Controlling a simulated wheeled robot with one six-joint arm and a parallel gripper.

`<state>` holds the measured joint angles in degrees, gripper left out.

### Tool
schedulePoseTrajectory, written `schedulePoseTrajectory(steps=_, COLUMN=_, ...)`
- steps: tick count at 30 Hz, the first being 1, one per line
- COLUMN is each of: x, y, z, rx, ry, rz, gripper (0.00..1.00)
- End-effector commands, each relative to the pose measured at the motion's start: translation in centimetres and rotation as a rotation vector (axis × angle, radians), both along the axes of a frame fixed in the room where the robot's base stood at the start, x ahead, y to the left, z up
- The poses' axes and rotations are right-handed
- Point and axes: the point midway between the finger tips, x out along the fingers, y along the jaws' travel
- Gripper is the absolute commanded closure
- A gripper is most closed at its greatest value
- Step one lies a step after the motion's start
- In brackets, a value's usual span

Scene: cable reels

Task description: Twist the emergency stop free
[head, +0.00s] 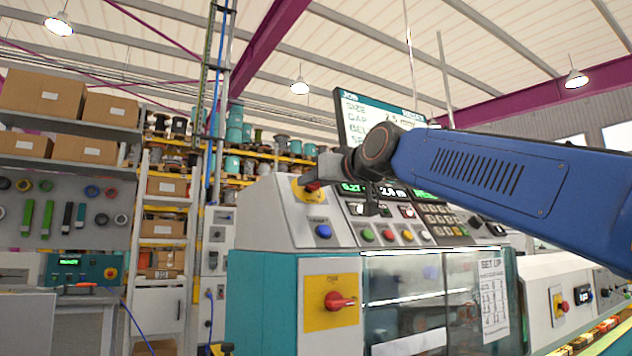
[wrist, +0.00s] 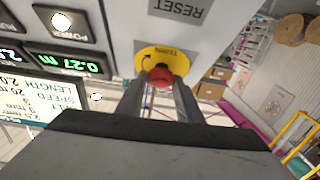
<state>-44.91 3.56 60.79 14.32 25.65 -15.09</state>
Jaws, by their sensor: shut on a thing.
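The emergency stop is a red mushroom button (wrist: 161,76) on a round yellow plate (wrist: 148,55) on the sloped grey control panel (head: 290,225). In the head view its red head (head: 313,187) is partly covered by my gripper (head: 318,177), which reaches in from the right. In the wrist view, my gripper (wrist: 161,86) has one finger on each side of the red head, closed on it. The button's stem and underside are hidden.
A blue button (head: 323,232) and a row of coloured buttons sit below on the panel. A red rotary switch (head: 338,301) on a yellow plate is on the cabinet front. A display screen (head: 368,118) stands behind my arm.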

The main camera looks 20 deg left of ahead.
Motion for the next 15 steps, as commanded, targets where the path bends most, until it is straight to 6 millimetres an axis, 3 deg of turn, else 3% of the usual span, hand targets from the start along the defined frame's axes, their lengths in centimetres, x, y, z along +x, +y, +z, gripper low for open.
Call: schedulePoseTrajectory(steps=15, x=-0.24, y=0.29, z=-0.05, rx=0.139, ry=0.165, rz=-0.152, gripper=0.90)
